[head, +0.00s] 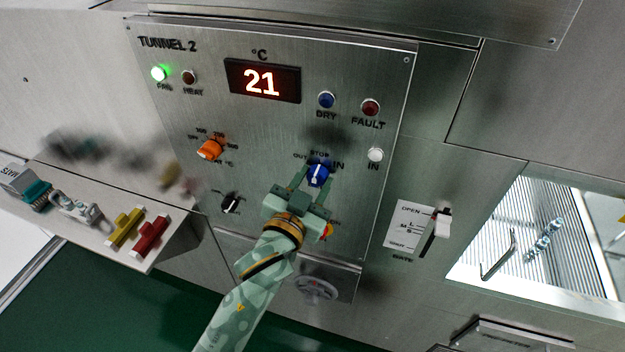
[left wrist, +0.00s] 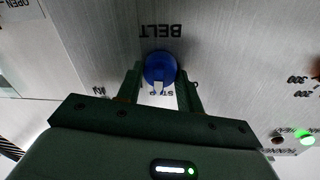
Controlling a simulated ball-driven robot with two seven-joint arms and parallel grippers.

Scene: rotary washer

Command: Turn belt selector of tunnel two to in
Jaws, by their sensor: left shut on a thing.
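The blue belt selector knob (head: 318,177) is on the steel Tunnel 2 panel (head: 225,120), with OUT, STOP and IN marked around it. Its white pointer faces the STOP mark. My left gripper (head: 317,172) reaches up from below and is shut on the knob, one finger on each side. In the left wrist view the blue knob (left wrist: 160,67) sits between the fingers of the left gripper (left wrist: 160,80), under an upside-down BELT label. Its white pointer is towards STOP there too. The white IN lamp (head: 375,155) is to the right of the knob.
An orange temperature knob (head: 209,149) and a black knob (head: 231,202) are left of my gripper. A red-yellow control (head: 327,231) is close to my wrist. A gate lever (head: 435,232) is to the right. The display (head: 262,82) reads 21, and the green FAN lamp (head: 159,73) is lit.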

